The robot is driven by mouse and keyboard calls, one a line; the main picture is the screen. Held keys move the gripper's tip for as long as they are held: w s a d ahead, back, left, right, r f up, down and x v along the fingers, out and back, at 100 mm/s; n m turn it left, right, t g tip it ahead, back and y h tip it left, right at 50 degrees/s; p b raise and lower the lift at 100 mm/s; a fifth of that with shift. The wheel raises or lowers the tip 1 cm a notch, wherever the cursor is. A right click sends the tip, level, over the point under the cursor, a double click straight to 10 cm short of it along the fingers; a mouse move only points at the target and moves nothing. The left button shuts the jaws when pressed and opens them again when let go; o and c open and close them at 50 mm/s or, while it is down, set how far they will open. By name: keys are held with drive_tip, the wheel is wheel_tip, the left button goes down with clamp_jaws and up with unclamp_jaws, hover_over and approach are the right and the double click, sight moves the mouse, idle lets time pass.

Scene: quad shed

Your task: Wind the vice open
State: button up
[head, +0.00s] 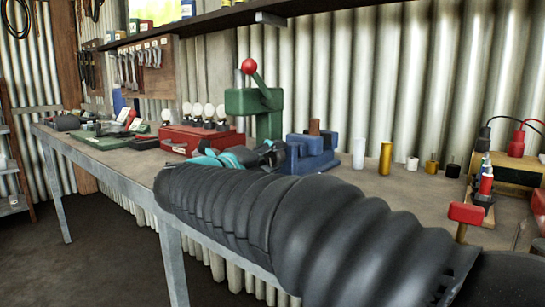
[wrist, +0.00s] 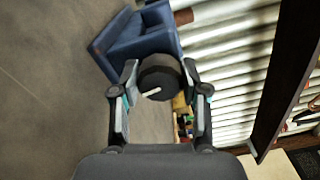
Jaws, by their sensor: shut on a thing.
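The blue vice (head: 318,152) stands on the workbench, with a brown block upright in it. In the wrist view the vice (wrist: 128,42) is at the upper left, just beyond the fingers. A dark round vice handle (wrist: 158,83) with a pale bar mark sits between my fingertips. My gripper (wrist: 159,74) is shut on this handle, one finger on each side. In the head view my gripper (head: 265,153) reaches the vice's left side, and my dark arm hides the handle and part of the bench. The gap between the vice jaws cannot be made out.
A green press (head: 257,108) with a red ball and a red box (head: 196,141) with white bulbs stand behind my gripper. A brass cylinder (head: 385,158) and smaller pieces stand right of the vice. A shelf (head: 215,20) runs above.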

drive_tip(key=o, duration=1.1)
drive_tip(key=shift+o, duration=0.2)
drive_tip(key=v, duration=1.2)
drive_tip(key=shift+a, duration=0.1)
